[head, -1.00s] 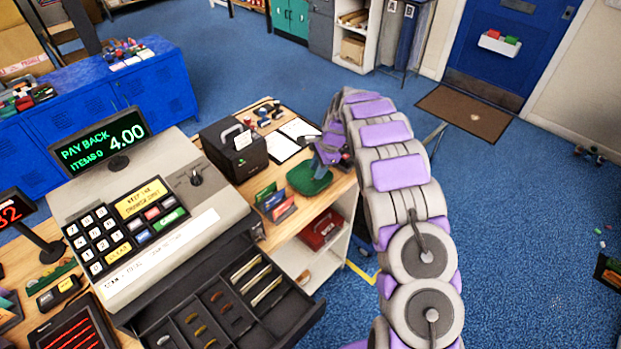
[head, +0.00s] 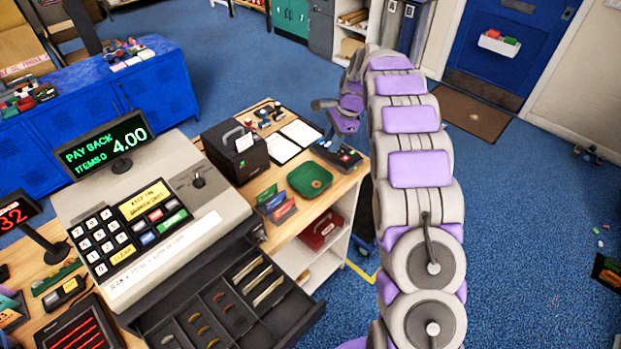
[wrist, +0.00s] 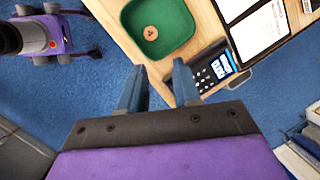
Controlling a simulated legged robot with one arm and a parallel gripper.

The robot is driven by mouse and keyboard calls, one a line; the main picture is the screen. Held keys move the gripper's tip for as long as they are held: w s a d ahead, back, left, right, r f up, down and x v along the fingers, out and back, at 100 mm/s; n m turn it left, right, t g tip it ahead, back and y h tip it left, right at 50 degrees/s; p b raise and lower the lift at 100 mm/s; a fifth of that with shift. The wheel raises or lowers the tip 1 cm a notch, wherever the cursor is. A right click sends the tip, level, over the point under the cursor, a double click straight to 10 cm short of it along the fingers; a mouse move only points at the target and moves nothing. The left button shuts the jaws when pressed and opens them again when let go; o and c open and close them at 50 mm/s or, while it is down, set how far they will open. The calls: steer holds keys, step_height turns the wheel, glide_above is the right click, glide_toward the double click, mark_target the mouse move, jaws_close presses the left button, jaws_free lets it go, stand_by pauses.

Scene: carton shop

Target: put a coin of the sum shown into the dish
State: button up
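The green dish (head: 310,180) stands on the wooden counter right of the register, and it also shows in the wrist view (wrist: 177,40). A round copper-coloured coin (wrist: 151,33) lies in it. My gripper (wrist: 158,82) is open and empty, its two fingers apart, near the counter edge beside the dish. In the head view the gripper is up behind the dish, clear of it, and partly hidden by my arm. The register display (head: 103,145) reads PAY BACK 4.00. The open cash drawer (head: 300,312) has several compartments holding coins. The coin's value is too small to read.
A card terminal (head: 337,153) sits behind the dish, near the counter's right edge. A black box (head: 235,150) and white sheets (head: 300,131) lie further back. Coloured cards (head: 276,205) stand left of the dish. Open blue floor (head: 530,230) lies to the right.

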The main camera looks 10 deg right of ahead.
steer(key=shift+v, duration=1.6)
steer(key=s+a+r+n+g, duration=0.1)
steer(key=s+a+r+n, duration=0.15)
steer(key=s, duration=0.55)
steer(key=s+a+r+n+h+b, duration=0.1)
steer(key=s+r+n, duration=0.15)
steer(key=s, duration=0.55)
steer(key=s+a+r+n+g, duration=0.1)
steer(key=s+r+n, duration=0.15)
steer(key=s, duration=0.55)
steer(key=s+f+n+h, duration=0.1)
steer(key=s+n, duration=0.3)
steer(key=s, duration=0.9)
steer(key=s+a+f+n+h+b, duration=0.1)
steer(key=s+n, duration=0.3)
steer(key=s, duration=1)
steer(key=shift+f+g, duration=0.4)
steer(key=shift+f, duration=0.45)
